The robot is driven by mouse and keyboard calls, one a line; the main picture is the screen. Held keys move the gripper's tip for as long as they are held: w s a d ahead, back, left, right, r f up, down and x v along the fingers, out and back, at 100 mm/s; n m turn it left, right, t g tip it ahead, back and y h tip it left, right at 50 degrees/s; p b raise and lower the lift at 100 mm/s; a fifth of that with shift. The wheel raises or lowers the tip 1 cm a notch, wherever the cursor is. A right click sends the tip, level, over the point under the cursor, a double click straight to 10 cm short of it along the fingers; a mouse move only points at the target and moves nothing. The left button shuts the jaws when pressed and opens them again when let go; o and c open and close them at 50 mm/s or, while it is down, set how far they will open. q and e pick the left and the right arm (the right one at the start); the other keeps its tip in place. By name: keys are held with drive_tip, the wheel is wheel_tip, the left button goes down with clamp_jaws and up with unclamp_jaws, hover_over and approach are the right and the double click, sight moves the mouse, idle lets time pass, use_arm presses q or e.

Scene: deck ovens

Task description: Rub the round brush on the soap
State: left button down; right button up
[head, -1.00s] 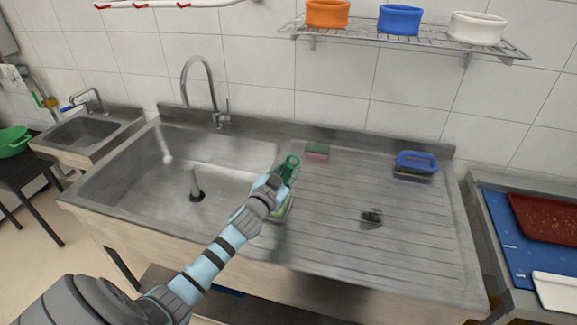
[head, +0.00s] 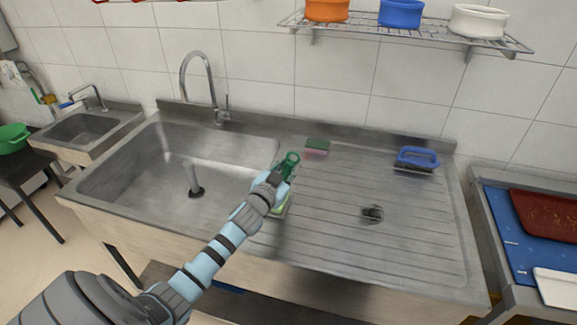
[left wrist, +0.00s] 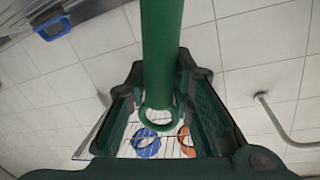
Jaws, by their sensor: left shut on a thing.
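My left gripper (head: 279,179) is shut on a green handle with a ring end, which I take for the round brush (head: 291,159). The ring end points up and away. In the left wrist view the green handle (left wrist: 161,50) runs between the two dark finger pads of the gripper (left wrist: 163,105). The brush's head is hidden in the head view. A light green bar, likely the soap (head: 281,207), shows just below the gripper on the left edge of the drainboard, mostly covered by it. I cannot tell whether brush and soap touch. My right gripper is out of view.
The steel sink basin (head: 150,170) lies left of the gripper, with a tap (head: 212,85) behind. On the drainboard (head: 340,245) are a green and pink sponge (head: 317,147), a blue-handled brush (head: 417,159) and a dark round thing (head: 372,213). A wire shelf hangs above.

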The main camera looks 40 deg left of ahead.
sight(288, 154)
use_arm(q)
drive_tip(key=shift+f+b, duration=0.4)
drive_tip(key=shift+f, duration=0.15)
idle(0.9)
wheel_tip(288, 154, up, 6)
drive_tip(key=p, duration=0.5)
drive_tip(key=shift+f, duration=0.15)
drive_tip(key=shift+r, duration=0.75)
